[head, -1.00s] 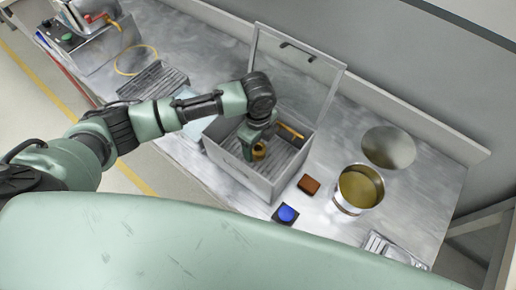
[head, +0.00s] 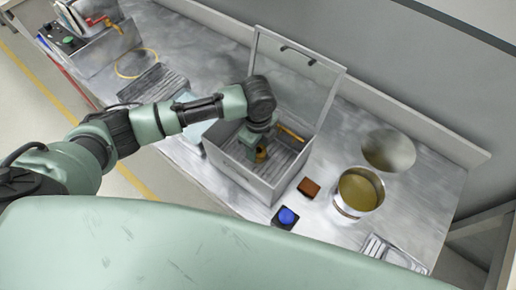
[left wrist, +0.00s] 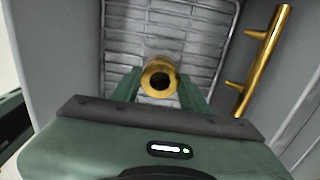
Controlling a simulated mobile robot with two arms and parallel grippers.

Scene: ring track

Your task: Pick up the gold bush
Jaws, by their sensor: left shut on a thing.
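The gold bush (left wrist: 159,73) is a short gold ring with a dark bore. In the left wrist view it sits between the two green fingers of my left gripper (left wrist: 160,92), which is shut on it. In the head view the gold bush (head: 261,155) shows partly below my left gripper (head: 256,150), inside the open grey box (head: 240,183). The box has a slatted rack floor. I cannot tell whether the bush touches the floor. My right gripper is not in view.
A gold handle bar (left wrist: 262,60) lies along the box's side. The raised clear lid (head: 297,85) stands behind. To the right are a brown block (head: 309,188), a blue button (head: 287,216), a pot of yellowish liquid (head: 358,193) and a round disc (head: 388,150).

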